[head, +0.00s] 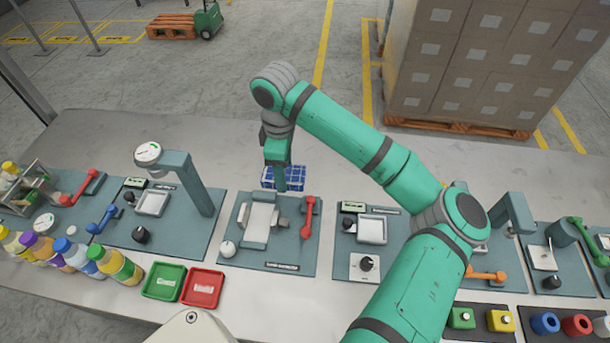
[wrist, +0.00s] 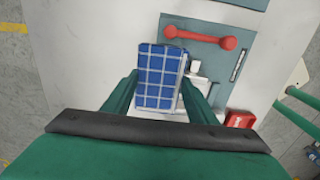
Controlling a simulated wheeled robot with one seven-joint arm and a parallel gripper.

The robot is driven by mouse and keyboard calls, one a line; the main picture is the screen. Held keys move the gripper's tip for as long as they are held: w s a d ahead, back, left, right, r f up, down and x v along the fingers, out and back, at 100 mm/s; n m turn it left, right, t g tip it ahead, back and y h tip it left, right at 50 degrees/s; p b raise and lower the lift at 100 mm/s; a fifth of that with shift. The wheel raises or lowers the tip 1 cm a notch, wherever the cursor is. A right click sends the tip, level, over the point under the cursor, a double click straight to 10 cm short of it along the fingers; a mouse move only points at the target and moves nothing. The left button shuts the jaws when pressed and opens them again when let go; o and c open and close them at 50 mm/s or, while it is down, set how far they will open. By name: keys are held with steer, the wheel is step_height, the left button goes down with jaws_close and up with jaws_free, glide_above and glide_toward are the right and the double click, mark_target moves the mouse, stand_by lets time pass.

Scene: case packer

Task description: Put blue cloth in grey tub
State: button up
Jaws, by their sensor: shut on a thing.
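The blue cloth (head: 296,177) is a folded, block-like piece with a white grid pattern, at the back edge of the middle teal station. It fills the centre of the wrist view (wrist: 158,72), between my two green fingers. My gripper (head: 280,186) points down and is shut on the cloth; its fingertips also show in the wrist view (wrist: 158,98). I cannot tell whether the cloth touches the surface below. I cannot make out a grey tub in either view.
A green tray (head: 164,281) and a red tray (head: 203,288) lie at the front of the bench. A red handle (head: 308,217) and an upright scale post (head: 190,180) rise near my gripper. The bench behind the stations is mostly bare.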

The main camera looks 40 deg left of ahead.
steer(key=w+f, duration=0.2)
steer(key=w+a+f, duration=0.1)
steer(key=w+f, duration=0.1)
steer(key=w, duration=0.1)
steer(key=w+f, duration=0.2)
steer(key=shift+w+a+f, duration=0.15)
steer(key=shift+a+f, duration=0.2)
steer(key=shift+f, duration=1.8)
steer(key=shift+f, duration=0.15)
steer(key=o, duration=0.8)
steer(key=shift+w, duration=0.1)
steer(key=shift+o, duration=0.2)
